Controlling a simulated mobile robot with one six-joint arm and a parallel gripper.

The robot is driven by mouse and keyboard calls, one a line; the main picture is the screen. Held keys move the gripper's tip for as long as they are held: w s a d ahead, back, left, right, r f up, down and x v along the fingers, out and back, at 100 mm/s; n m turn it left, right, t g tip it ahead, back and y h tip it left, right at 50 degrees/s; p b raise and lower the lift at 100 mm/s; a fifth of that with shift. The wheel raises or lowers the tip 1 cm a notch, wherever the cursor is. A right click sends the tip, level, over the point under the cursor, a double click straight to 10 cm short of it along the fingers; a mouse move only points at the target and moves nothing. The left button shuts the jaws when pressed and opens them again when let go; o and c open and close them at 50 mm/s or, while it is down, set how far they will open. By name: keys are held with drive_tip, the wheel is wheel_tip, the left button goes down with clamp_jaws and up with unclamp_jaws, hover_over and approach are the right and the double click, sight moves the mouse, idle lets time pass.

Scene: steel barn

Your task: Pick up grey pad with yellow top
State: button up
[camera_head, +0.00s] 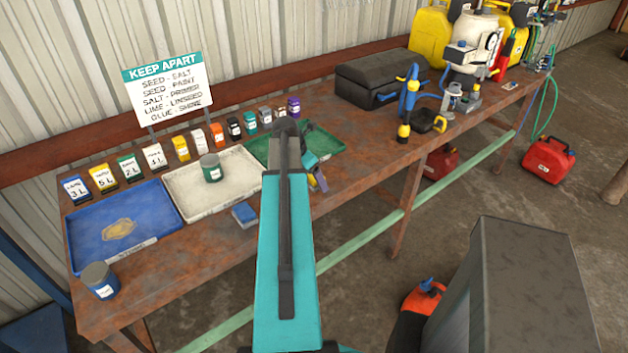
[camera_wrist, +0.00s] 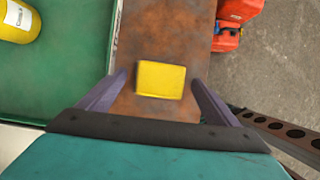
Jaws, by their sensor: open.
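The pad shows its yellow top (camera_wrist: 160,80) in the wrist view, lying on the rusty brown bench top beside the green tray. Its grey part cannot be made out from above. My gripper (camera_wrist: 160,76) is open, with one purple finger to the left of the pad and one to the right. Bench shows between the pad and each finger, and I cannot tell how far above it the fingertips are. In the head view, a bit of yellow (camera_head: 312,181) shows by my gripper, mostly hidden by my arm.
The green tray (camera_wrist: 60,75) stands close on the left, holding a yellow container (camera_wrist: 17,20). The bench edge drops to the floor on the right, where a red can (camera_wrist: 236,12) stands. A blue pad (camera_head: 244,215) lies before the white tray (camera_head: 185,205).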

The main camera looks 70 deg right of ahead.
sight(312, 176)
drive_tip(key=shift+c, duration=0.2)
drive_tip(key=c, duration=1.1)
drive_tip(key=shift+r, duration=0.15)
drive_tip(key=shift+r+b, duration=0.75)
drive_tip(key=shift+r, duration=0.8)
drive_tip(key=s+a+r+b, duration=0.1)
drive_tip(key=s+a+b, duration=0.6)
drive_tip(key=a+b, duration=0.2)
drive_tip(key=a, duration=0.2)
drive_tip(key=shift+a+b, duration=0.35)
drive_tip(key=shift+b, duration=0.05)
drive_tip(key=shift+s+a+b, duration=0.2)
drive_tip(key=shift+b, duration=0.7)
